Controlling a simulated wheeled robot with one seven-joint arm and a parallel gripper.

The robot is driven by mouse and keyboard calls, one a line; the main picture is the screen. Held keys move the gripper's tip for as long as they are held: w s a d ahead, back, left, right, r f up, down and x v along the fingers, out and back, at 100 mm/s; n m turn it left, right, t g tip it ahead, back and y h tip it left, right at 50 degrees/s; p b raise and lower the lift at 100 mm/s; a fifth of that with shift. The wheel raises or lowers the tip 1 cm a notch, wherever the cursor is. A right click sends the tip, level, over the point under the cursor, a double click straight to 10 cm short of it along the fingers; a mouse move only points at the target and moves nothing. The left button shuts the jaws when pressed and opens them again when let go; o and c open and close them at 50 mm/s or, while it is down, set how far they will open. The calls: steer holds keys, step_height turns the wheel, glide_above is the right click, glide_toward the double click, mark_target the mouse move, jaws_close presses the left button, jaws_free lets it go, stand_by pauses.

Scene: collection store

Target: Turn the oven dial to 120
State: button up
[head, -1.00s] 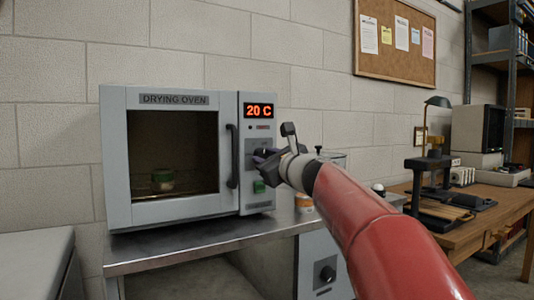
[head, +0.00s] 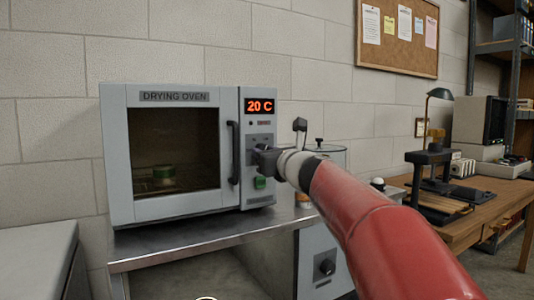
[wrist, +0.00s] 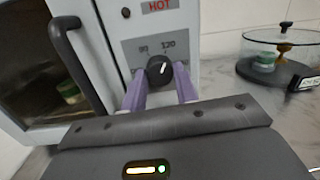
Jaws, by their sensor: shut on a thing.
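The drying oven (head: 218,209) stands on a metal bench with its door shut, and its red display (head: 259,106) reads 20 C. The black dial (wrist: 159,69) shows in the wrist view below the printed marks 80 and 120. Its white pointer line tilts up and slightly right, toward the 120 side. My gripper (wrist: 160,82) is shut on the dial, with a purple finger at each side. In the head view my gripper (head: 262,160) covers most of the dial.
A green button (head: 260,183) sits just below my gripper on the oven panel. The black door handle (head: 233,153) is close to its left. A glass dome jar (wrist: 264,72) stands to the right of the oven. A green-lidded jar (head: 164,175) is inside.

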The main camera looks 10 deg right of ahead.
steer(key=shift+f, duration=0.1)
steer(key=o, duration=1)
steer(key=shift+c, duration=0.2)
steer(key=b+v, duration=0.1)
steer(key=v, duration=0.6)
steer(key=shift+s, duration=0.4)
steer(key=shift+d, duration=0.1)
steer(key=s+a+f+n+g, duration=0.4)
steer(key=s+f+n, duration=0.4)
steer(key=f+n, duration=0.2)
steer(key=s+a+f+n+g, duration=0.4)
steer(key=s+f+n, duration=0.4)
steer(key=f+n, duration=0.1)
steer(key=s+d+f+n+g+h, duration=0.2)
steer(key=s+d+f+n, duration=0.1)
steer(key=s+f+n, duration=0.3)
steer(key=s+d+f+n+g+h, duration=0.2)
steer(key=s+d+f+n+h, duration=0.1)
steer(key=s+f+n, duration=0.4)
step_height(320, 180, down, 3)
steer(key=shift+s+r+g, duration=0.2)
steer(key=shift+s+g, duration=0.2)
steer(key=shift+s, duration=0.2)
